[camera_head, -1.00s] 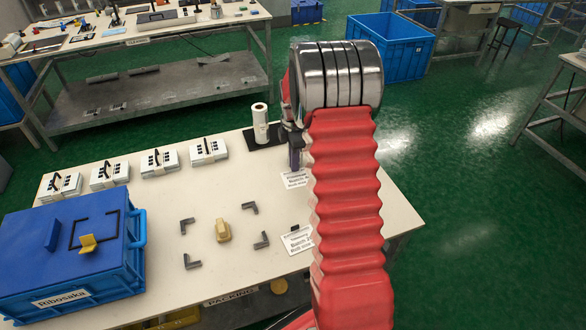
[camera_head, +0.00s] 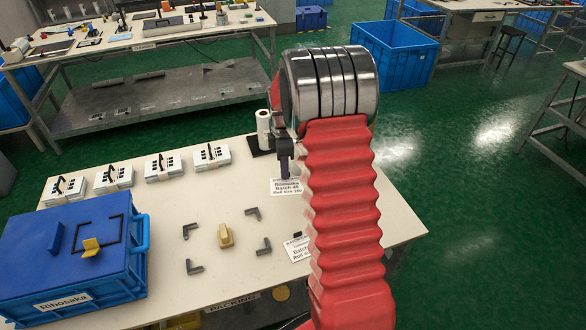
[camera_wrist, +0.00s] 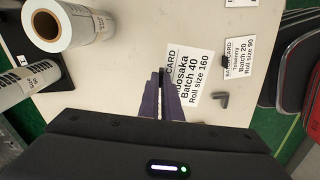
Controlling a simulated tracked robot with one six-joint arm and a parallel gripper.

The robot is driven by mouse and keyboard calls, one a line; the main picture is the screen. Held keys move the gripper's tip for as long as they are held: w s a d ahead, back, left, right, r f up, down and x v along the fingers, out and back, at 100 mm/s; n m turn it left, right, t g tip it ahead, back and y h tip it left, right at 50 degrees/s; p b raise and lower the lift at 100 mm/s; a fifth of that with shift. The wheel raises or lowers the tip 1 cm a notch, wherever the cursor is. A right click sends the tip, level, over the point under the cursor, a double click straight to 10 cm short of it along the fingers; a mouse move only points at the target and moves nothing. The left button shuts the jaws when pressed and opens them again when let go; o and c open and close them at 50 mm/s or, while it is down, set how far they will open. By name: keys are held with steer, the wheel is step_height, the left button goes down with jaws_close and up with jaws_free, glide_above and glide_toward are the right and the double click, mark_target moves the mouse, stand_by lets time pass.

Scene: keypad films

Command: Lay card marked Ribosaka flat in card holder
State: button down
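My gripper (camera_head: 285,172) is shut on the Ribosaka card (camera_head: 287,187), a white card with black text, at its top edge. In the wrist view, the purple fingertips (camera_wrist: 162,78) are close together there and hide part of the text. The card (camera_wrist: 192,72) looks larger than the second card, so it seems to be above the table. A black rectangular frame (camera_head: 122,236) on the blue lid of the box labelled Ribosaka looks like the card holder. It is empty, with a yellow piece (camera_head: 91,246) beside it.
A second white card (camera_head: 296,249) with a dark tab lies near the front edge. Four grey corner brackets (camera_head: 264,245) surround a yellow block (camera_head: 226,236). A white roll (camera_head: 263,128) stands behind my gripper.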

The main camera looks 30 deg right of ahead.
steer(key=a+r+m, duration=0.2)
steer(key=a+m, duration=0.4)
steer(key=a, duration=0.5)
steer(key=a+r+m, duration=0.2)
steer(key=a+m, duration=0.4)
steer(key=a, duration=0.5)
steer(key=shift+a+r+m, duration=0.25)
steer(key=shift+r+m, duration=0.05)
steer(key=shift+r, duration=0.05)
steer(key=shift+s, duration=0.15)
